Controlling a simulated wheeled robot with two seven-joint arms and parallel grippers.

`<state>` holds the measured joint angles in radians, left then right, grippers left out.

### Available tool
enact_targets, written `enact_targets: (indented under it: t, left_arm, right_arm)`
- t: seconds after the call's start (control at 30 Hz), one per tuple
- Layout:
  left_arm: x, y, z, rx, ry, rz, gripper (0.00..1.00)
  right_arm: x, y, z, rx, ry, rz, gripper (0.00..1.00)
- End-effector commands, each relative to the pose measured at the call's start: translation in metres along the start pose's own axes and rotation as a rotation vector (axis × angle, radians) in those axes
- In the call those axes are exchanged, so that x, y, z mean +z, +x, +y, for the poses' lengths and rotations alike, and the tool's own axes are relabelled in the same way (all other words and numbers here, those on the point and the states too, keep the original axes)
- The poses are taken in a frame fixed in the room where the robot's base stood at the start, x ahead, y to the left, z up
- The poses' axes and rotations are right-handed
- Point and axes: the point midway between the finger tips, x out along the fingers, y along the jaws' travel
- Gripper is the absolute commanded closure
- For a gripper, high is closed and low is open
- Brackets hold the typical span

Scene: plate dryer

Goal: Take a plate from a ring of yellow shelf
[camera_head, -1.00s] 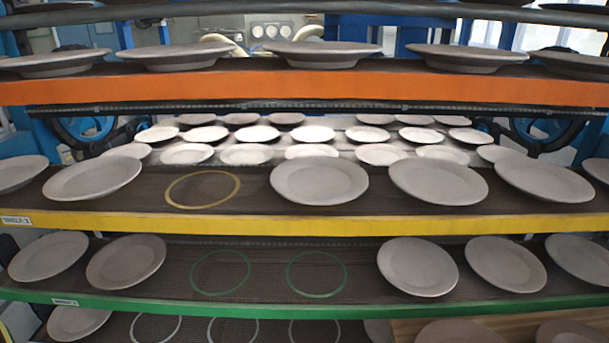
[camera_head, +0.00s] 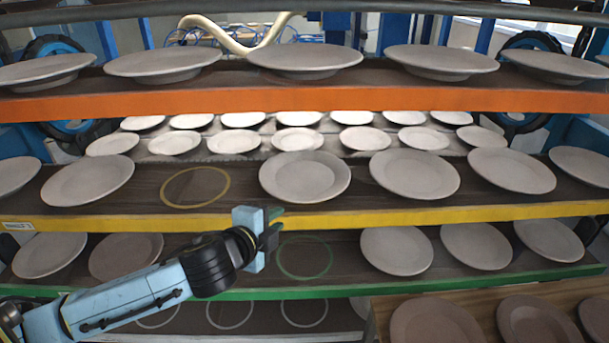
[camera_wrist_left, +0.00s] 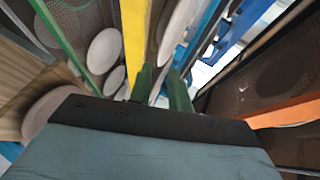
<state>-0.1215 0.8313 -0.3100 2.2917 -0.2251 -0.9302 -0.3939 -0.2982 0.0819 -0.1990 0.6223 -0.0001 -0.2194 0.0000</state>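The yellow shelf (camera_head: 400,217) crosses the head view, with several grey plates on it. One plate (camera_head: 305,176) lies right of the empty yellow ring (camera_head: 195,186). My left gripper (camera_head: 272,227) is in front of the yellow edge, below and left of that plate and apart from it. In the left wrist view, its two green fingers (camera_wrist_left: 161,82) stand apart beside the yellow edge (camera_wrist_left: 135,45), with nothing visibly held. A plate (camera_wrist_left: 179,32) shows at a slant beyond them. My right gripper is not in view.
The orange shelf (camera_head: 300,101) with plates is above. The green shelf (camera_head: 420,284) is below, with plates and an empty green ring (camera_head: 304,258). A wooden surface (camera_head: 385,306) with brownish plates is at the lower right.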

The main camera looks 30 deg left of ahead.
Motion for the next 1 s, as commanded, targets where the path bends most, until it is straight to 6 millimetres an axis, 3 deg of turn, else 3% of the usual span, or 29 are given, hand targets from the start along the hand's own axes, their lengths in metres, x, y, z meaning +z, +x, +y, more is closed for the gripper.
enact_targets:
  t: [0.4, 0.67, 1.0]
  left_arm:
    - [0.000, 0.067, -0.002, -0.002, -0.002, 0.000, 0.81]
    - [0.001, 0.082, -0.002, -0.001, -0.001, 0.000, 0.81]
    - [0.003, 0.123, -0.005, -0.001, -0.003, 0.001, 0.81]
  right_arm:
    - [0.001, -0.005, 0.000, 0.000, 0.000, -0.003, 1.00]
    - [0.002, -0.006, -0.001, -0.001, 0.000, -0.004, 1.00]
    - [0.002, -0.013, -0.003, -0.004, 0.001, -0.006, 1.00]
